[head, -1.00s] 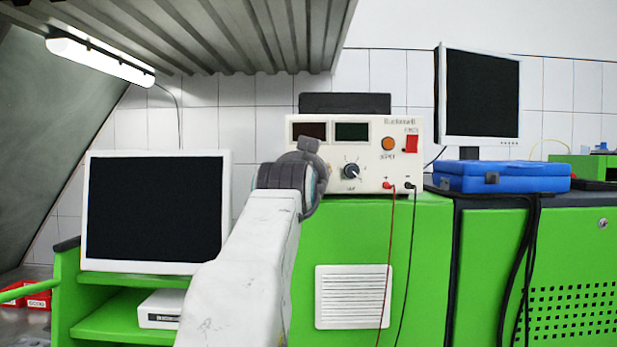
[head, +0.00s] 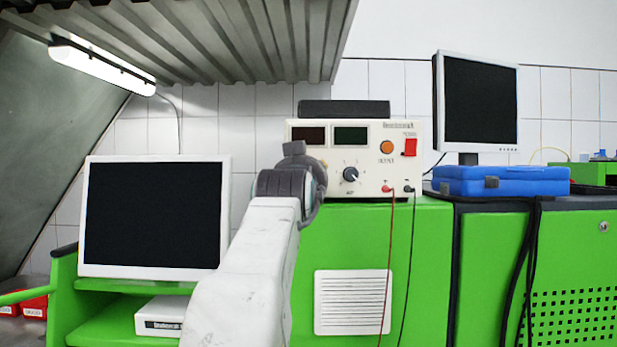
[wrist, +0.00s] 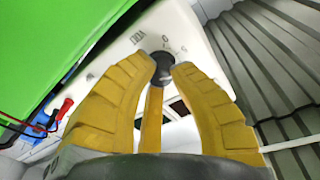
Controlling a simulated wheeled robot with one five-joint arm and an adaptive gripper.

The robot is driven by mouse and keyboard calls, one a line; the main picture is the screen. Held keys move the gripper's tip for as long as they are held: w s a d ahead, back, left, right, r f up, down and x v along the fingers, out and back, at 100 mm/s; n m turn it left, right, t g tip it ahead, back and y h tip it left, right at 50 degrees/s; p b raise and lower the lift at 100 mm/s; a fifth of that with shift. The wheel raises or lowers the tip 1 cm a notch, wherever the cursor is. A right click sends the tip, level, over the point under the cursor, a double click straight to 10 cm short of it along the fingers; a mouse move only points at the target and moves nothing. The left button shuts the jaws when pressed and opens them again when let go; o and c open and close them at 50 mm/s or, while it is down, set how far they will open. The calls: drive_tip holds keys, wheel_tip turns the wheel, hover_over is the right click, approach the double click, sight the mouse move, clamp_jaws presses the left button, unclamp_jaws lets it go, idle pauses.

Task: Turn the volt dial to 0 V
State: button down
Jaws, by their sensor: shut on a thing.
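The power supply (head: 370,158) is a cream box on the green bench, with two dark displays. My gripper (wrist: 165,70) has yellow fingers shut on the volt dial (wrist: 161,64), a dark round knob on the cream panel in the wrist view. Printed lettering, seemingly VOLT, and a few scale marks show beside the dial. The pointer's setting cannot be read. In the head view my wrist and arm hide the volt dial and the fingers. A second dark dial (head: 350,175) is visible just right of my wrist.
An orange button (head: 387,147) and red switch (head: 409,147) sit right of the displays. Red and black leads hang from jacks below. A blue case (head: 515,181) and a monitor (head: 480,100) stand right; another monitor (head: 155,215) stands left.

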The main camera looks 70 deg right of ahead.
drive_tip(key=c, duration=1.1)
unclamp_jaws()
drive_tip(key=shift+w, duration=0.15)
drive_tip(key=shift+o, duration=0.2)
drive_tip(key=v, duration=1.2)
drive_tip(key=shift+f, duration=0.1)
